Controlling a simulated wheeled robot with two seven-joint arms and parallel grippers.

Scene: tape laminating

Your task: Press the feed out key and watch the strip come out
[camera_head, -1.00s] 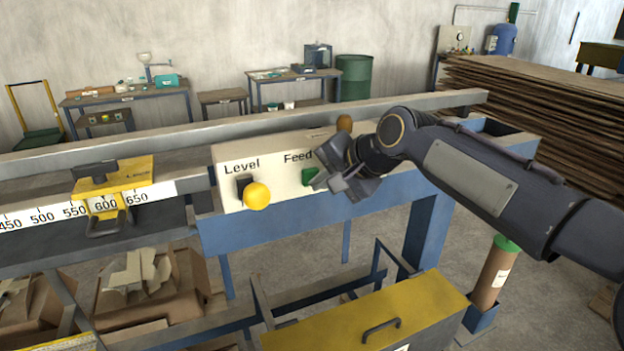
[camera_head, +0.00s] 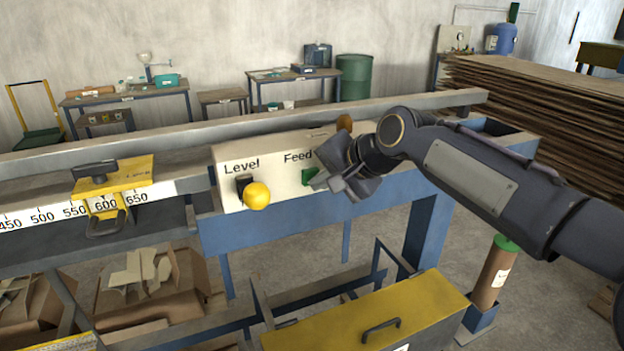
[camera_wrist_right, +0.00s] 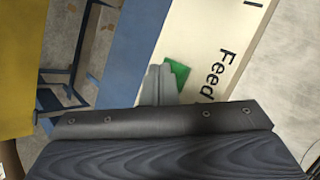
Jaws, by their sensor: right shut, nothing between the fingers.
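The green feed key (camera_head: 309,177) is on the pale front panel (camera_head: 228,198) under the label "Feed", whose end is hidden by my right arm. My right gripper (camera_head: 318,183) is shut and empty, with its fingertips at the key's right side and over part of it. In the right wrist view, the shut fingers (camera_wrist_right: 161,80) reach to the edge of the green key (camera_wrist_right: 176,73). I cannot tell whether they touch it or whether the key is pushed in. No strip shows coming out. My left gripper is not in view.
A yellow ball knob (camera_head: 256,196) stands out under "Level", left of the key. A yellow clamp (camera_head: 125,178) sits on the numbered scale (camera_head: 40,217). A yellow-topped box (camera_head: 400,312) stands below the panel. Stacked brown sheets (camera_head: 540,105) are at the right.

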